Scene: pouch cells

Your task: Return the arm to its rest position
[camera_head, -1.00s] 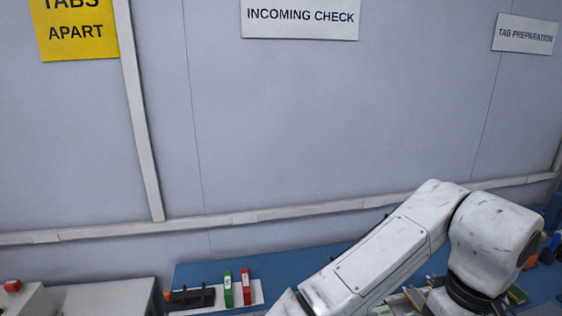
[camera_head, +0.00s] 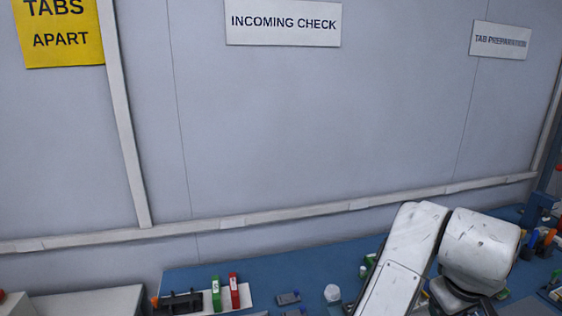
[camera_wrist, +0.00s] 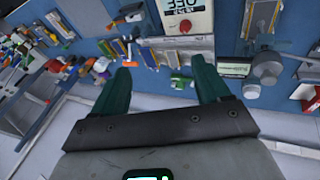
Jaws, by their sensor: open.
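My gripper (camera_wrist: 160,90) shows in the wrist view with its two dark green fingers spread wide apart. Nothing is held between them. The fingers stand over a blue bench (camera_wrist: 225,48) crowded with small items, and I cannot tell how far above it they are. In the head view my white arm (camera_head: 440,255) is bent at the lower right, over the blue bench top (camera_head: 330,262). My gripper is outside the head view.
A green block (camera_head: 216,293) and a red block (camera_head: 234,291) stand on a white plate at the bench's left. A dark fixture (camera_head: 180,301) is beside them.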

